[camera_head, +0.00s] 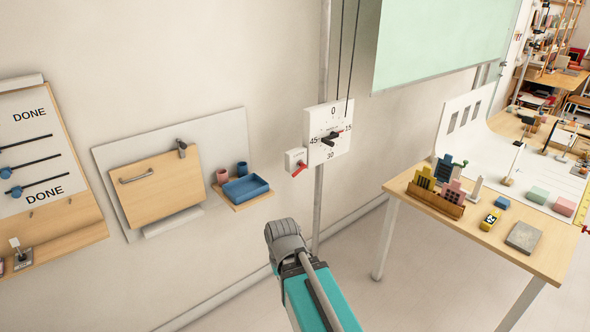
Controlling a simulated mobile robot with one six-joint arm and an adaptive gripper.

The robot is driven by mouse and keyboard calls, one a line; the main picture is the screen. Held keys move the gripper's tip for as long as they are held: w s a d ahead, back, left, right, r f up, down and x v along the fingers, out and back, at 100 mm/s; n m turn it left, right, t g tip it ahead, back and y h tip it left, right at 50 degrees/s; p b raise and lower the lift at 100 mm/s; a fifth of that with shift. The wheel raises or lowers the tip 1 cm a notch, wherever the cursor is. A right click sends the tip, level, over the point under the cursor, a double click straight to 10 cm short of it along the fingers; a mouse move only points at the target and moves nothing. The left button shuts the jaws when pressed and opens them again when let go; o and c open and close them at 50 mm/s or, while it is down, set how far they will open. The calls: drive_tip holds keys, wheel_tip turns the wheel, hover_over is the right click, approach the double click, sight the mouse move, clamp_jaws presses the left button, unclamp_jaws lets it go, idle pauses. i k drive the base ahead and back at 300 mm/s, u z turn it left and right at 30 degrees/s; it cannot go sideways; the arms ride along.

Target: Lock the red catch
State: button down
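A small red catch (299,170) sits on a small white plate (293,157) on the wall, just left of a white dial board with numbers. It looks like a short red lever, tilted down to the left. It is too small to tell whether it is locked. My arm, grey and teal, rises from the bottom of the view below the red catch. Its visible grey end is apart from the catch in the picture. No gripper fingers show.
The dial board (341,146) hangs beside a grey vertical post. A blue tray (246,189) and two cups stand on a small wooden shelf to the left. A hinged wooden panel (152,184) is further left. A wooden table (404,188) with models stands at right.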

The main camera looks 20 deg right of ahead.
sight(301, 166)
drive_tip(key=u, duration=0.05)
drive_tip(key=i, duration=1)
drive_tip(key=z, duration=0.05)
